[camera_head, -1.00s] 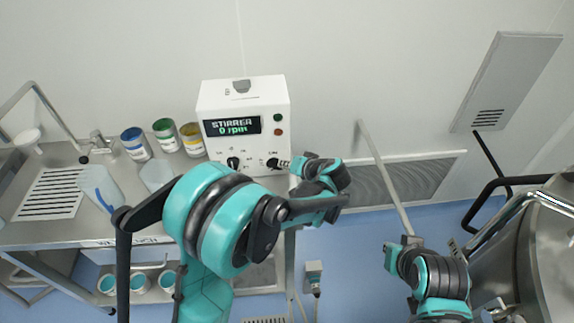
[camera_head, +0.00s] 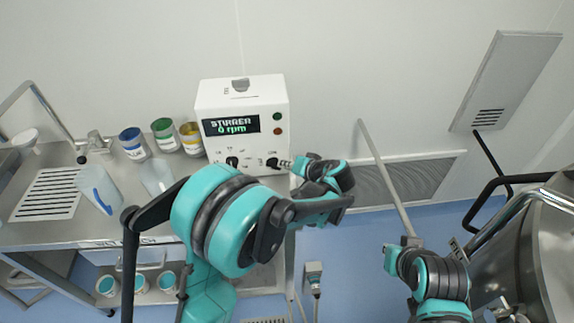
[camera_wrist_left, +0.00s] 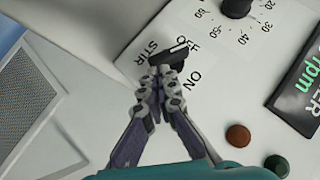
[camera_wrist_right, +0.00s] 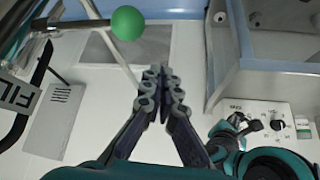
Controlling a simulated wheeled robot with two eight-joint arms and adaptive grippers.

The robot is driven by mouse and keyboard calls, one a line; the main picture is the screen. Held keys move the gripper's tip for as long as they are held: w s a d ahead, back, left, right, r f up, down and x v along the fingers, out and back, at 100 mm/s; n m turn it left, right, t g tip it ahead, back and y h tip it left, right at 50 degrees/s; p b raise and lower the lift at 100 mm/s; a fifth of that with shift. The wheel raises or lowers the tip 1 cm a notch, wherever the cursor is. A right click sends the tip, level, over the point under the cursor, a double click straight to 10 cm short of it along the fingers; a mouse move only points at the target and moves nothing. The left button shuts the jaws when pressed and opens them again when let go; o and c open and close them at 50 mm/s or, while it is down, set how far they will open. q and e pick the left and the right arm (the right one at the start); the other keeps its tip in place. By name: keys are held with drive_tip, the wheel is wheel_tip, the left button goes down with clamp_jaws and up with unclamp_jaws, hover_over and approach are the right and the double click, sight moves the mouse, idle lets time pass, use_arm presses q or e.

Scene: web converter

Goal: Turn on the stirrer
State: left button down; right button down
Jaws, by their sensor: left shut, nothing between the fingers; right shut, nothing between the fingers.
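The stirrer control box (camera_head: 260,96) is white and stands at the right end of the steel bench against the wall. Its display (camera_head: 231,125) reads "STIRRER 0 rpm". My left gripper (camera_wrist_left: 160,85) is shut and empty, its tips at the dark STIR switch knob (camera_wrist_left: 170,54), between the OFF and ON marks. The tips overlap the knob's lower edge; I cannot tell whether they touch it. A second dark knob (camera_wrist_left: 236,6) with a number scale is above it. My right gripper (camera_wrist_right: 160,82) is shut and empty, away from the box, over the floor.
Red and green buttons (camera_wrist_left: 238,136) are on the panel. A steel vessel (camera_head: 545,245) is at the right. Blue floor lies between.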

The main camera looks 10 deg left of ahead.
use_arm(q)
drive_tip(key=shift+d+f+m+y+b, duration=0.1)
drive_tip(key=shift+f+m+y+b, duration=0.4)
drive_tip(key=shift+y+b, duration=0.4)
drive_tip(key=shift+d+f+m+y+b, duration=0.1)
drive_tip(key=shift+f+m+y+b, duration=0.15)
drive_tip(key=shift+m+y+b, duration=0.5)
idle(1.9)
drive_tip(key=shift+f+b, duration=0.15)
drive_tip(key=shift+b, duration=0.4)
idle(0.7)
drive_tip(key=shift+a, duration=0.1)
idle(0.9)
drive_tip(key=shift+s+a+r, duration=0.1)
drive_tip(key=shift+a+r, duration=0.2)
drive_tip(key=shift+a, duration=0.3)
drive_tip(key=shift+s+d, duration=0.15)
drive_tip(key=shift+d, duration=0.05)
drive_tip(key=v, duration=1.2)
drive_tip(key=shift+d, duration=0.15)
